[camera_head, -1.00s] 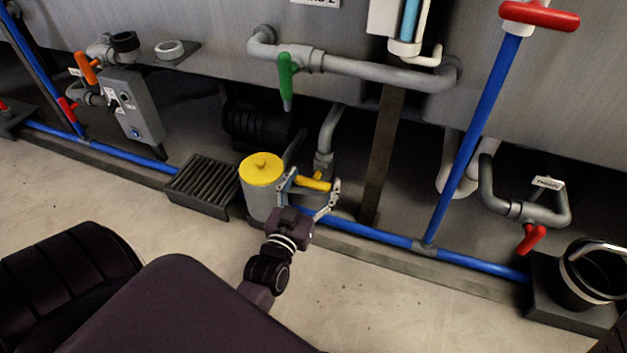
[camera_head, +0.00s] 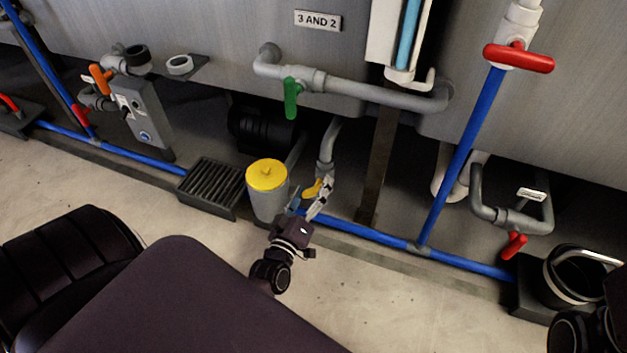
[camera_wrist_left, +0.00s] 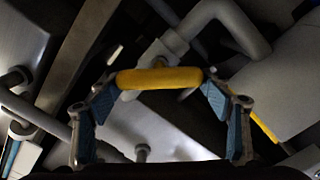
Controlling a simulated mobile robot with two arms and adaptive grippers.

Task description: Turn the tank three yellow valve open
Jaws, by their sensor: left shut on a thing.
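The yellow valve handle (camera_head: 312,189) sits on a grey pipe under the tank, just right of a grey canister with a yellow lid (camera_head: 267,174). My left gripper (camera_head: 308,200) is at the handle, with its fingers on either side, partly covering it. In the left wrist view the yellow handle (camera_wrist_left: 160,78) lies crosswise between the blue-padded fingers of my left gripper (camera_wrist_left: 162,100), its ends against the finger pads. The gripper is shut on the handle. The valve body behind it shows only in part. My right gripper is not in view.
A blue pipe (camera_head: 380,234) runs low along the floor behind the gripper. A black grate (camera_head: 210,185) lies left of the canister. A green handle (camera_head: 291,98) hangs above, and red handles (camera_head: 514,245) are at the right. The floor in front is clear.

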